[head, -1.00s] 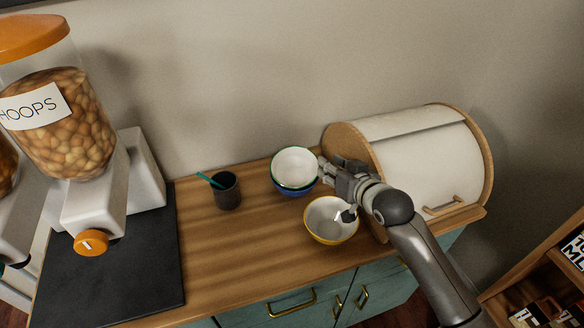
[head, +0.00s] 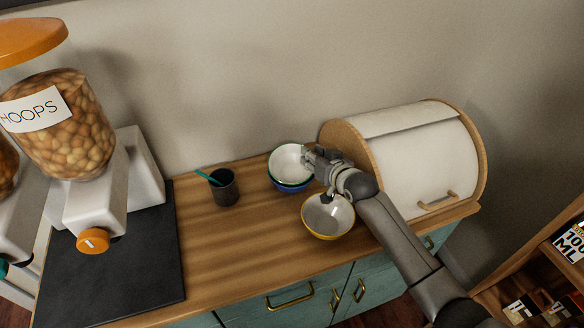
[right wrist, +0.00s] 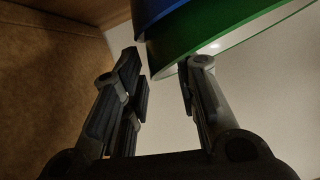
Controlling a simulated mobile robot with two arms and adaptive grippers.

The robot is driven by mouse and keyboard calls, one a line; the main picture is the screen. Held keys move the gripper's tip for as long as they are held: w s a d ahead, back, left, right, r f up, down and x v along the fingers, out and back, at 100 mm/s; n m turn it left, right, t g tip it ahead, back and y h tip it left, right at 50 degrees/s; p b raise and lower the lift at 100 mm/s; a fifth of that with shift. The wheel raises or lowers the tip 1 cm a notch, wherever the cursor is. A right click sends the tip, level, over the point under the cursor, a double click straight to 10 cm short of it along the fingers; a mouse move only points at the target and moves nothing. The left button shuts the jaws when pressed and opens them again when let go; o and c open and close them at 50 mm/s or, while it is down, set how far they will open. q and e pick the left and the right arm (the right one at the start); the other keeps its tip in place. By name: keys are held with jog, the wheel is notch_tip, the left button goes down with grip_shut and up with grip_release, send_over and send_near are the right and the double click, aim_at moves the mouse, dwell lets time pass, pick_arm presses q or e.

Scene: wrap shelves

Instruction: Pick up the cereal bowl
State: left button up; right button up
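Stacked bowls stand on the wooden counter near the wall. The upper one is a green bowl with a white inside (head: 289,160), over a blue bowl (head: 290,187). A yellow bowl (head: 328,218) with a pale inside stands just in front of them. My right gripper (head: 314,163) is at the right rim of the stack. In the right wrist view its fingers (right wrist: 163,75) are apart, with the green bowl (right wrist: 215,35) and blue bowl (right wrist: 165,10) close to the fingertips. One finger overlaps the green rim; contact is unclear. My left gripper is out of view.
A roll-top bread box (head: 425,155) stands right of the bowls, close to my right arm. A dark cup (head: 225,190) with a teal stick is to the left. A hoops dispenser (head: 60,130) stands on a black mat (head: 110,260). The counter's front middle is clear.

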jog(key=shift+w, duration=0.1)
grip_shut()
jog(key=shift+r, duration=0.15)
dwell(0.4)
